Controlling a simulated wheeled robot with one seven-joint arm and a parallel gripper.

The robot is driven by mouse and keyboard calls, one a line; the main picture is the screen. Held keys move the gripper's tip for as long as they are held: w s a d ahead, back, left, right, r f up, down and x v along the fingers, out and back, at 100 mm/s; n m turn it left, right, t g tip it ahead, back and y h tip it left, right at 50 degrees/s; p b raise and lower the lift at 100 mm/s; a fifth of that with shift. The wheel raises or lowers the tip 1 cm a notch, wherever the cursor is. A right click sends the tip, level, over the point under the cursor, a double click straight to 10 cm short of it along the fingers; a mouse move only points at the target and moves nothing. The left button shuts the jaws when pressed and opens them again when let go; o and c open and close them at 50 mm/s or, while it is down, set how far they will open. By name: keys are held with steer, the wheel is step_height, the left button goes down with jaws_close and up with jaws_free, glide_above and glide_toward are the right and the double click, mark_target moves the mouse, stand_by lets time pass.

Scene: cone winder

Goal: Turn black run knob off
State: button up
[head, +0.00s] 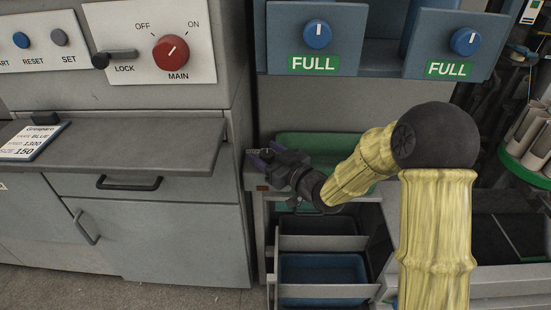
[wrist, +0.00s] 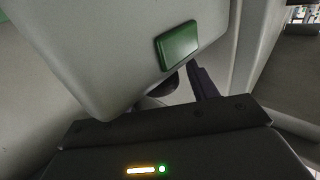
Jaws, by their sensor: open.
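No knob labelled run can be made out in the head view. My gripper (head: 261,157) is at the middle of the head view, pointing left, in front of the grey cabinet's right side and beside a green tray. Its jaws are open, and I see nothing held between them. In the wrist view one dark purple finger (wrist: 205,84) shows beside a grey housing with a green plate (wrist: 177,46). A dark rounded part (wrist: 171,85) shows partly behind the housing's lower edge. I cannot tell whether it is a knob.
A red MAIN knob (head: 170,52) and a black LOCK lever (head: 118,54) are on the white panel at upper left. Blue knobs (head: 317,34) sit above FULL labels. A grey shelf (head: 130,145) juts out left of my gripper. Open bins (head: 322,292) lie below.

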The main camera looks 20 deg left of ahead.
steer(key=p+v, duration=0.2)
steer(key=v, duration=1.5)
steer(key=shift+d, duration=0.15)
steer(key=shift+s+f, duration=0.1)
steer(key=w+d+f+m+h, duration=0.1)
steer(key=d+f+m+h, duration=0.2)
steer(key=d+h, duration=0.3)
steer(key=w+d+f+m+h, duration=0.1)
steer(key=d+f+m+h, duration=0.2)
steer(key=d+h, duration=0.35)
steer(key=s+d+m+g+h, duration=0.3)
steer(key=s+d+m+g, duration=0.35)
steer(key=s, duration=0.65)
steer(key=w+p+v, duration=0.2)
steer(key=p+v, duration=0.9)
steer(key=w+r+p+v, duration=0.1)
steer(key=w+p+v, duration=0.2)
steer(key=p+v, duration=0.8)
steer(key=w+r+p+v, duration=0.1)
steer(key=w+p+v, duration=0.2)
steer(key=p+v, duration=0.9)
steer(key=shift+d+n, duration=0.15)
steer(key=shift+n, duration=0.2)
